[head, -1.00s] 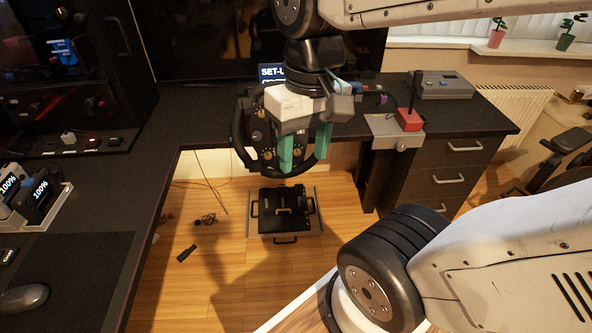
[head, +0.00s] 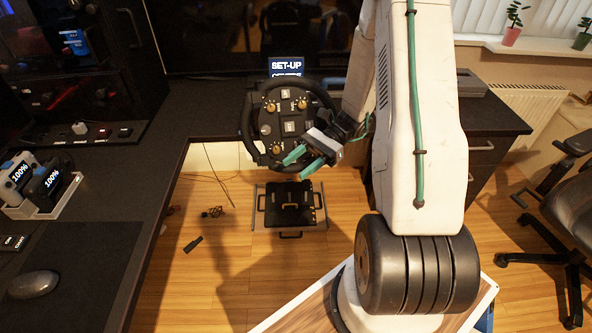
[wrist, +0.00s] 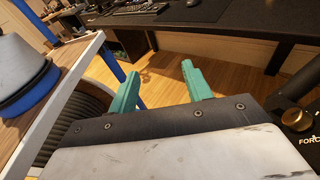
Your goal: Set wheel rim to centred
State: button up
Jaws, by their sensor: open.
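The black racing wheel rim (head: 250,134) stands at the desk's edge in the head view, with several gold knobs on its dark face. It looks turned a little from level. A screen (head: 286,68) above it reads "SET-UP" with a partly hidden second line. My gripper (head: 300,164) has green fingers, is open and empty, and lies in front of the rim's lower right part. Whether it touches the rim I cannot tell. In the wrist view the two green fingers (wrist: 162,92) stand apart with floor between them, and a gold knob (wrist: 296,120) shows at the right edge.
A black pedal unit (head: 291,206) stands on the floor below the wheel. A tray with battery packs (head: 45,190) and a mouse (head: 33,284) are on the left desk. A black chair (head: 570,215) is at the far right. My arm hides part of the right desk.

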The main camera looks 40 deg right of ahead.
aim_at(296, 170)
jog(key=w+d+f+m+t+y, duration=0.1)
jog(key=d+f+m+t, duration=0.2)
jog(key=f+m+t, duration=0.4)
jog(key=w+d+f+m+t+y, duration=0.1)
jog(key=d+f+m+t, duration=0.3)
jog(key=f, duration=0.4)
jog(key=w+d+f+m+t+h, duration=0.2)
jog(key=w+d+m+t+h, duration=0.15)
jog(key=m+t, duration=0.25)
jog(key=x, duration=0.6)
jog(key=shift+w+r, duration=0.35)
jog(key=shift+r, duration=0.05)
grip_shut()
jog(key=shift+w, duration=0.1)
